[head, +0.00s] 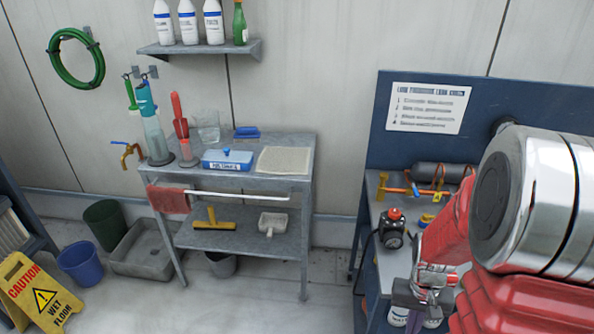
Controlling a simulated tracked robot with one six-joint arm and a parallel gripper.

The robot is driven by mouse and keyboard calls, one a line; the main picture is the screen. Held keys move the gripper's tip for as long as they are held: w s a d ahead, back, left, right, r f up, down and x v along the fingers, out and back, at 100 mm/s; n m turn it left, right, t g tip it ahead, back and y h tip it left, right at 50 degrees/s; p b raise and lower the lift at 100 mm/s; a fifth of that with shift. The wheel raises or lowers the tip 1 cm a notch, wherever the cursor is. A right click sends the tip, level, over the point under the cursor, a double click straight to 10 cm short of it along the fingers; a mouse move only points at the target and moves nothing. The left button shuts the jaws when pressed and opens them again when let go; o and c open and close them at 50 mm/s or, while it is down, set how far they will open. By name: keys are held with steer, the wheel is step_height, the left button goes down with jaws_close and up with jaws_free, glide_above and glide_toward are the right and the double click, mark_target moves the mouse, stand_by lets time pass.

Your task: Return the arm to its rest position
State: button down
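My arm, red and silver, fills the right side of the head view, in front of the blue workbench (450,100). My gripper (422,294) shows at the lower right as a small grey and metallic shape, beside the bench's front in the picture. The upper arm links hide the right part of the bench.
A black device with a red knob (393,229) stands on the workbench near my arm. A yellow wet-floor sign (38,290) is far left. Floor between is clear.

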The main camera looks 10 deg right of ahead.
steer(key=s+a+r+n+t, duration=0.1)
steer(key=a+r+n+t, duration=0.1)
steer(key=a+r, duration=0.7)
steer(key=s+a+r+n+t, duration=0.1)
steer(key=a+r+n+t, duration=0.2)
steer(key=a+r, duration=0.6)
step_height(320, 180, up, 8)
steer(key=shift+s+a+f+n+t, duration=0.2)
steer(key=shift+a+n+t, duration=0.15)
steer(key=shift+t, duration=0.65)
